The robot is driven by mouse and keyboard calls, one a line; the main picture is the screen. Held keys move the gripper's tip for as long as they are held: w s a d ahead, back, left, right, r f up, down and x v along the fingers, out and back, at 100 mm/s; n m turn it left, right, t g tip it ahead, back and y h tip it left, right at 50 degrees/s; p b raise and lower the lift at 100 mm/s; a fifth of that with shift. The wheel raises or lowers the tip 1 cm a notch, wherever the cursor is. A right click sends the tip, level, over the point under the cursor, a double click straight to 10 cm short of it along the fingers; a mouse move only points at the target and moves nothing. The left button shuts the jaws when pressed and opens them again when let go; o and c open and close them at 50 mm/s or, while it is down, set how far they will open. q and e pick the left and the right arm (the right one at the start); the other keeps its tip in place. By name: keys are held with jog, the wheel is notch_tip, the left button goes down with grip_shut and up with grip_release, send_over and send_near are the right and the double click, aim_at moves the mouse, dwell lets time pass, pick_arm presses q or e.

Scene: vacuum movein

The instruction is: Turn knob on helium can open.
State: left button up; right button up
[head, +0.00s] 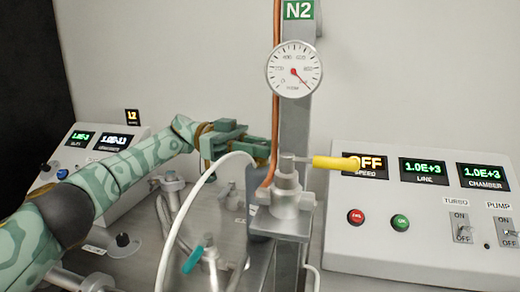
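I cannot make out a can labelled helium in the head view. A valve with a yellow handle (335,162) sits on a metal fitting in front of the grey column marked N2 (299,10). A smaller valve with a teal handle (192,260) stands lower, near the bottom edge. A black knob (123,239) is at the lower left. My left gripper (240,143) is raised behind the white hose, left of the column, and apart from both handles. Its fingertips are partly hidden, so its opening is unclear. My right gripper is out of view.
A round gauge (294,69) is on the column. A control box (430,245) with displays, buttons and switches fills the right side. Another display box (108,165) stands behind my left arm. A white hose (182,215) arches across the middle.

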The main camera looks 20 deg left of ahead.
pick_arm(q)
jog(key=o, duration=1)
jog(key=shift+c, duration=0.2)
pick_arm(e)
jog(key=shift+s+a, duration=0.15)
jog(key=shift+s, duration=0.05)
pick_arm(q)
jog(key=shift+w+a, duration=0.15)
jog(key=shift+a, duration=0.25)
jog(key=b+v, duration=0.4)
jog(key=v, duration=0.2)
jog(key=shift+a, duration=0.3)
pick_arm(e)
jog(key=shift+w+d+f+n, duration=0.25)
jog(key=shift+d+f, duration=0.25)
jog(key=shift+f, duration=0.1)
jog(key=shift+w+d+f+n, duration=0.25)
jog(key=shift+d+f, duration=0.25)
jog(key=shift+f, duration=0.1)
